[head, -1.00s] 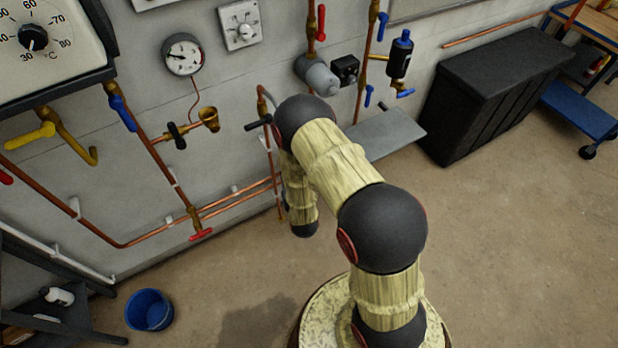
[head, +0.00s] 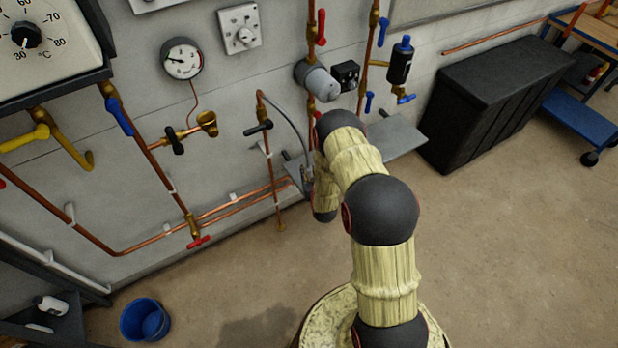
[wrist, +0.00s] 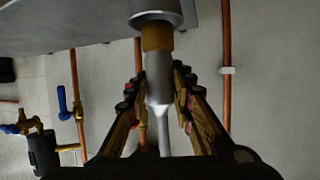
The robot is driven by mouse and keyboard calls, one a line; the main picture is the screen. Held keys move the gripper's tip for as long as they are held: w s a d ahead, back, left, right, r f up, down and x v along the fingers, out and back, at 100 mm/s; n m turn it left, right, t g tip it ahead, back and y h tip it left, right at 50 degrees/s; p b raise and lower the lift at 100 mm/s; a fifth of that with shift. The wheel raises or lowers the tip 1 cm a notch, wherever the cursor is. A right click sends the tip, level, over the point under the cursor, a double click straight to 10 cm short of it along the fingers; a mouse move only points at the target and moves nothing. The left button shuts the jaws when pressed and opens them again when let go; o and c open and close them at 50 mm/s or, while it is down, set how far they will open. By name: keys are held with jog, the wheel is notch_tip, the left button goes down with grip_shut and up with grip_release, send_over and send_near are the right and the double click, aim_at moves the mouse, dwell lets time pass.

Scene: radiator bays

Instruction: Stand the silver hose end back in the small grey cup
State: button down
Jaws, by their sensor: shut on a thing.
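My gripper (wrist: 158,104) is shut on the silver hose end (wrist: 159,80) in the wrist view, one finger on each side of its silver sleeve. A brass-coloured collar (wrist: 157,37) and a wider silver-grey round part (wrist: 155,17) follow beyond the fingertips. I cannot tell whether that round part belongs to the hose end or is the small grey cup. In the head view the grey hose (head: 294,125) arcs from the black-handled tap (head: 259,128) down to the hose end beside my arm. The cup is not clearly seen there.
A grey shelf (head: 398,137) sticks out from the wall behind my arm; its surface also shows in the wrist view (wrist: 60,25). Copper pipes (head: 275,190) run along the wall nearby. A black chest (head: 490,100) stands right, a blue bucket (head: 146,320) lower left.

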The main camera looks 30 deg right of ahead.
aim_at(309, 177)
jog(key=shift+d+f+b, duration=0.15)
jog(key=shift+f+b, duration=0.25)
jog(key=shift+f, duration=1.2)
jog(key=shift+f+b, duration=0.4)
jog(key=c, duration=1.5)
grip_release()
jog(key=shift+c, duration=0.2)
jog(key=shift+r, duration=0.1)
